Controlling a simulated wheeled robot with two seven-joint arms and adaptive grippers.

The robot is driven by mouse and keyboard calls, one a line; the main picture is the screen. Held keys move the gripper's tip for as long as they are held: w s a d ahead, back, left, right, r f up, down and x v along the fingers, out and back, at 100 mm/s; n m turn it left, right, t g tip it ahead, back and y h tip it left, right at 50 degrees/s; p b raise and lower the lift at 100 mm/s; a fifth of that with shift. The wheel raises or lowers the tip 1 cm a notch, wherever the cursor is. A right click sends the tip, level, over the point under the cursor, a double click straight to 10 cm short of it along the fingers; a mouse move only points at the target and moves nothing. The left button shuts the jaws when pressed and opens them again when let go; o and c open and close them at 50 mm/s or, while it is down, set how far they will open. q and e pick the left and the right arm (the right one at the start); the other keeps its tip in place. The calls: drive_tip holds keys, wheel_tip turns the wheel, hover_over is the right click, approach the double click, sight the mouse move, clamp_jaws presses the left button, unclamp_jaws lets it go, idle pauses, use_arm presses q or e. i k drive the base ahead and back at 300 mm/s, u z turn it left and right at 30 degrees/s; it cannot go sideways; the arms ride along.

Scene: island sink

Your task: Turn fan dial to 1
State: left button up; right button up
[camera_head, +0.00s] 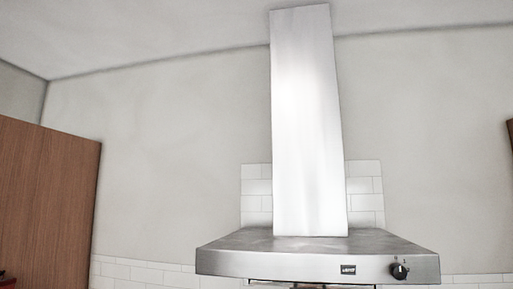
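The fan dial (399,271) is a small round black knob on the right part of the range hood's front face. Small marks sit just above it, too small to read, so I cannot tell its exact setting. The steel range hood (290,262) spans the lower middle of the head view, with a tall bright chimney (307,120) rising from it to the ceiling. A small dark label or display (348,269) is left of the dial. Neither of my grippers shows in the head view.
A brown wooden cabinet (45,205) stands at the left. A dark edge (510,135) shows at the far right. White tiles (365,190) cover the wall behind the hood and along the bottom. The space in front of the hood looks clear.

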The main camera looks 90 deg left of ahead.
sight(397, 270)
drive_tip(key=u, duration=1.6)
drive_tip(key=k, duration=0.4)
drive_tip(key=u, duration=1.35)
